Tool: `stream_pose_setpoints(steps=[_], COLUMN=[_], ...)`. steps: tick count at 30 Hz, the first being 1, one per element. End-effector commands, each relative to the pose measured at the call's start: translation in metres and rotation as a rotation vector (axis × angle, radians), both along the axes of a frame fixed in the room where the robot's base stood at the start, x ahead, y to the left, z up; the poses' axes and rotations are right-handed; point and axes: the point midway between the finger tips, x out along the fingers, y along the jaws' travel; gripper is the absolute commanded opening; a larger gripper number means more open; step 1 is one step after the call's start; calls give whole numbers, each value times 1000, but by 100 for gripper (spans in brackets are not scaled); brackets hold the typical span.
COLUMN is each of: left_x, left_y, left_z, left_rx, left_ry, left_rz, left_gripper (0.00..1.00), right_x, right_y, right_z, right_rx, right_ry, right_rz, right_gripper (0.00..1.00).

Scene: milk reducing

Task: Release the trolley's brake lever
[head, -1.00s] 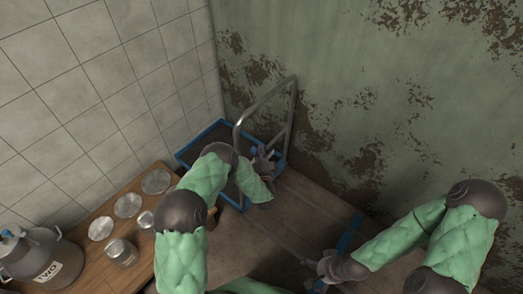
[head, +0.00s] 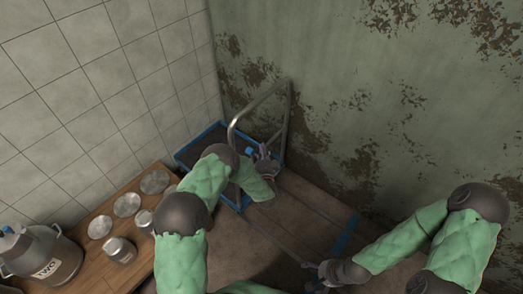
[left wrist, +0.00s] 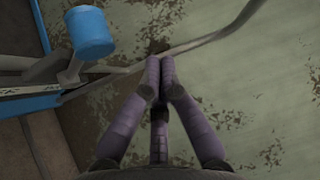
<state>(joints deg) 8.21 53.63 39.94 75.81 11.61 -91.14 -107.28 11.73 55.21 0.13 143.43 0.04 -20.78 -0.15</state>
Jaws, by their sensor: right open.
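The trolley (head: 213,131) has a blue frame and a bent grey metal handle (head: 257,101); it stands in the corner. A blue cylindrical knob on a short grey stem (left wrist: 90,32), apparently the brake lever, shows at the upper left of the left wrist view. It also appears in the head view (head: 249,153), just left of my left gripper (head: 264,153). In the left wrist view my left gripper (left wrist: 160,68) has its fingertips together, with nothing between them, apart from the knob. My right gripper (head: 313,268) is low at the bottom centre, open, its fingers partly unclear.
A wooden table (head: 89,251) at left holds a large milk can (head: 42,257), a smaller metal can (head: 120,250) and several round lids. Tiled and peeling green walls close off the corner. Another blue piece (head: 345,234) lies on the floor, near my right arm.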

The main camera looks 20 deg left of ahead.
Motion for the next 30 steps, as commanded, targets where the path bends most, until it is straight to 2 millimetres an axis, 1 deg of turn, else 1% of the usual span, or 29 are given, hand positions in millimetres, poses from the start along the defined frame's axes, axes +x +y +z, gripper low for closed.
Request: stream_pose_setpoints(steps=[1,6,12,18,30], left_x=[-9,-31,-48,-54,-54], left_y=[-5,-21,-33,-37,-37], left_z=[-6,-23,-36,-41,-41], left_rx=[0,1,1,1,1], left_ry=[4,0,-4,-6,-6], left_rz=[0,0,-1,-1,-1], left_gripper=[0,0,0,0,0], right_x=[0,0,0,0,0], right_y=[0,1,0,0,0], right_z=[5,11,14,15,15], right_rx=[0,0,0,0,0], right_ry=[-1,-1,-1,-1,-1], right_rz=[2,3,2,2,2], right_gripper=[100,100,100,100,100])
